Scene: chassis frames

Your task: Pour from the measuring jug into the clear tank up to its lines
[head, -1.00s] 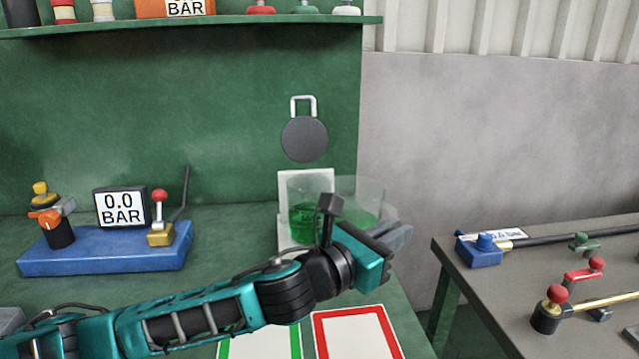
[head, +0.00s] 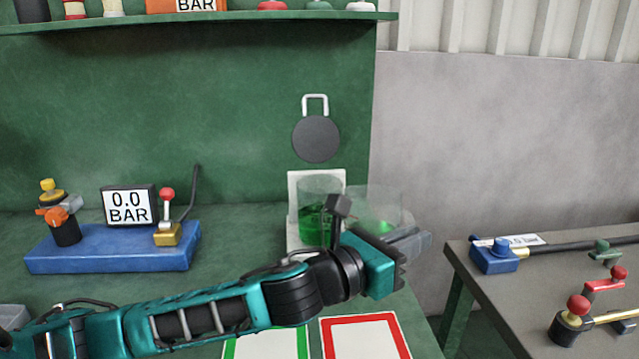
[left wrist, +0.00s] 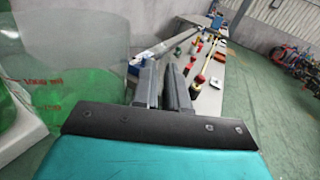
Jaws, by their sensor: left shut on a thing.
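The clear tank (head: 320,197) stands on a white base at the back of the bench, with green liquid inside. The clear measuring jug (head: 381,203), also with green liquid, is close to its right; my arm partly hides both. My left gripper (head: 408,243) is shut on the jug, at its right side. The grip itself is hard to make out in the clear material. The left wrist view shows the fingers (left wrist: 168,84) close together, with overlapping clear walls, green liquid and red marks to their left. I cannot tell the jug's exact tilt. My right gripper is out of view.
A blue pressure unit (head: 110,250) reading 0.0 BAR stands left on the bench. Green-framed (head: 268,343) and red-framed (head: 365,338) white panels lie in front. A grey table (head: 510,290) with valves and rods stands right, past a gap. A black disc (head: 316,140) is on the back wall.

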